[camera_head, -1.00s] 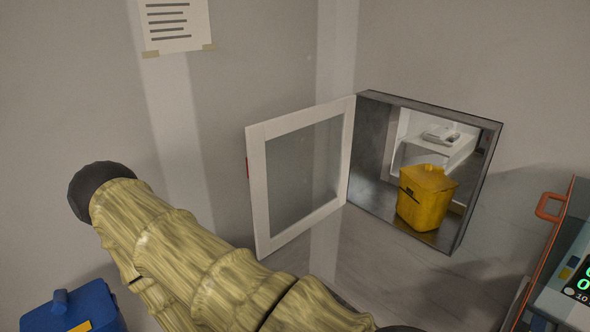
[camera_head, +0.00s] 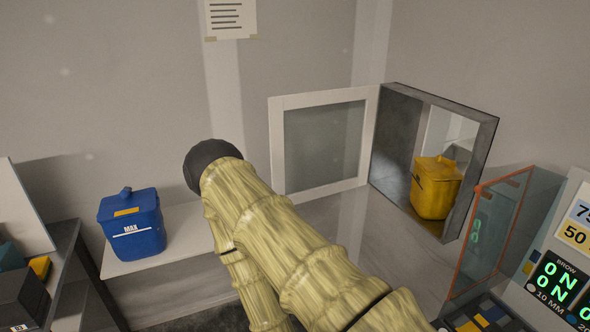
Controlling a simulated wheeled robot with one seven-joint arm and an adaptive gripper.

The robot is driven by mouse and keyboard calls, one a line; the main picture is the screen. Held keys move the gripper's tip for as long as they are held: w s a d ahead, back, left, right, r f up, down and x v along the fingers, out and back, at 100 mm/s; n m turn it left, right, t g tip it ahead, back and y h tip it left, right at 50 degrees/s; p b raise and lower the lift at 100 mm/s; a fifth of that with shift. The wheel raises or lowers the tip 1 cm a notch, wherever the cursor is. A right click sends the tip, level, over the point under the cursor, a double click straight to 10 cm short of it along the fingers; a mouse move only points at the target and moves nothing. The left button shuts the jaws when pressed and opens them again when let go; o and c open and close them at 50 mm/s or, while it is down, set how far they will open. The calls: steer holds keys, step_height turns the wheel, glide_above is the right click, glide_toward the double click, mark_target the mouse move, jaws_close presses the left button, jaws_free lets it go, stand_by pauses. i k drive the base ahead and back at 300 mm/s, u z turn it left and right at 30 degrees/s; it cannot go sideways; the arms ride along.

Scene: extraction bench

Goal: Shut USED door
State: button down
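A white-framed door (camera_head: 323,146) with a grey glass pane stands wide open, swung out to the left from the hatch (camera_head: 398,140) in the wall. No USED lettering can be read on it. A yellow lidded bin (camera_head: 436,188) sits inside the hatch opening. My gripper does not show.
A blue lidded box (camera_head: 132,224) marked MAX stands on a pale shelf (camera_head: 185,240) at the left. An orange-edged clear panel (camera_head: 492,228) and a lit display panel (camera_head: 562,280) are at the right. A paper notice (camera_head: 231,18) hangs on the wall.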

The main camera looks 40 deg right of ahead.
mark_target(277, 104)
steer(key=z, duration=1.15)
steer(key=i, duration=1.2)
